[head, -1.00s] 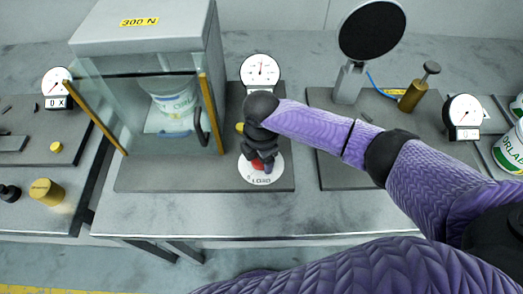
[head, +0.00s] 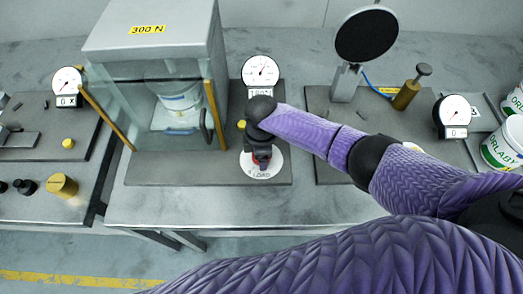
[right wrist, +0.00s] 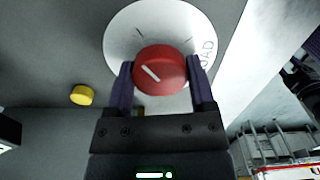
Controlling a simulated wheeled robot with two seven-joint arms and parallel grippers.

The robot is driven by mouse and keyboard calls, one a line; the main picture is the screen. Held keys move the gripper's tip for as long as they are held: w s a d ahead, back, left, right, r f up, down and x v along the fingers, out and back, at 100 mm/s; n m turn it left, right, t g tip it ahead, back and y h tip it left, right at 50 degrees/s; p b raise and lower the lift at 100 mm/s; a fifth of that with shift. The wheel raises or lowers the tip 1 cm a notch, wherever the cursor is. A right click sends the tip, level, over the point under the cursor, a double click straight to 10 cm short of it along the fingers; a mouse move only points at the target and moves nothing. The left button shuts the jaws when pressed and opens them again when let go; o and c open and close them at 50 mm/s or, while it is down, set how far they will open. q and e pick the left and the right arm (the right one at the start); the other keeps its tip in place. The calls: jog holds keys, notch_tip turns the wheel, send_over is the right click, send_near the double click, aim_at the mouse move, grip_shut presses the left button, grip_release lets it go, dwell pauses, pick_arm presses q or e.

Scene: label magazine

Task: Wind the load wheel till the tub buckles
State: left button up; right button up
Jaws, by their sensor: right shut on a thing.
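The load wheel is a red round knob (right wrist: 158,72) with a white pointer line, on a white dial plate marked LOAD (head: 250,171). My right gripper (right wrist: 161,84) is shut on it, one finger on each side. In the head view the gripper (head: 261,152) points down over the wheel and mostly hides it. The white tub (head: 181,103) stands upright inside the glass-fronted press marked 300 N (head: 148,29). I cannot make out a buckle in its wall. A round gauge (head: 261,70) behind the wheel has a display below it that seems to read 180 N. My left gripper is not in view.
A yellow button (right wrist: 82,95) sits beside the dial plate. To the right stand a black disc on a post (head: 366,34), a brass plunger (head: 408,92), another gauge (head: 454,111) and more tubs (head: 503,146). The bench front (head: 150,208) is clear.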

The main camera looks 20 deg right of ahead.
jog(key=o, duration=1.2)
jog(key=shift+r, duration=0.35)
notch_tip(320, 180, up, 9)
jog(key=p, duration=0.3)
jog(key=shift+r, duration=0.15)
